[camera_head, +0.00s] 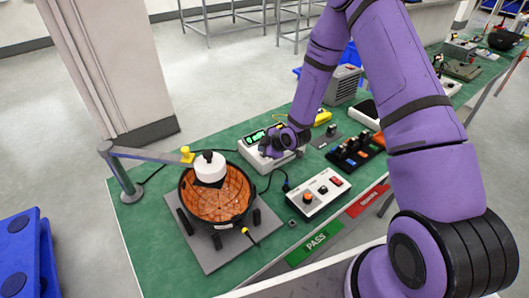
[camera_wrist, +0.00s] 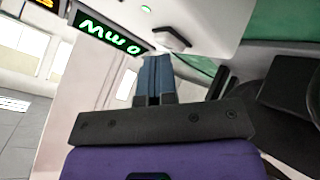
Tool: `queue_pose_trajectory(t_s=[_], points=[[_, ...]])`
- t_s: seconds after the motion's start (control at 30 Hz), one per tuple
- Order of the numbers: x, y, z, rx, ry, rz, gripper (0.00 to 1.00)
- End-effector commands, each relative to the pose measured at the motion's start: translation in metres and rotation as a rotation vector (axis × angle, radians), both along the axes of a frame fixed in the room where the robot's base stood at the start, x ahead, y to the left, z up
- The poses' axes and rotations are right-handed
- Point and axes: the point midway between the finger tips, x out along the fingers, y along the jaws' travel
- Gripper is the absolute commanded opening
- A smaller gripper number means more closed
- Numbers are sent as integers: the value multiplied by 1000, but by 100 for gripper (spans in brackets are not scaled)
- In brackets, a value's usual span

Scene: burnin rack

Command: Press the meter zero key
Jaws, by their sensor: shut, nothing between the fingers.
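The meter (camera_head: 249,152) is a white box with a lit green display on the green bench in the head view. Its display (camera_wrist: 108,32) reads "0 MW", tilted and upside down, in the wrist view. A pale key on a dark base (camera_wrist: 168,40) sticks out from the meter's white face, right of the display. My gripper (camera_wrist: 157,57) is shut and empty, its blue-grey fingertips just below this key in the picture. I cannot tell whether they touch it. In the head view my purple wrist covers the meter's right part and hides the key.
A round dark fixture with an orange inside (camera_head: 217,203) stands left of the meter under a grey swing arm (camera_head: 150,154). A white control box (camera_head: 318,193) is in front, a rack of coloured modules (camera_head: 352,152) to the right. A green PASS label (camera_head: 313,242) marks the front edge.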

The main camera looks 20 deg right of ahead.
Motion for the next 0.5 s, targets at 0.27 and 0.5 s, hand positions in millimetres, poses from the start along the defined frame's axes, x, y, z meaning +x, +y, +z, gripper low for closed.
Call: queue_pose_trajectory(t_s=[0.27, 0.5], points=[[0, 0, 3, -1, 1, 0, 0], [0, 0, 15, 0, 0, 0, 0]])
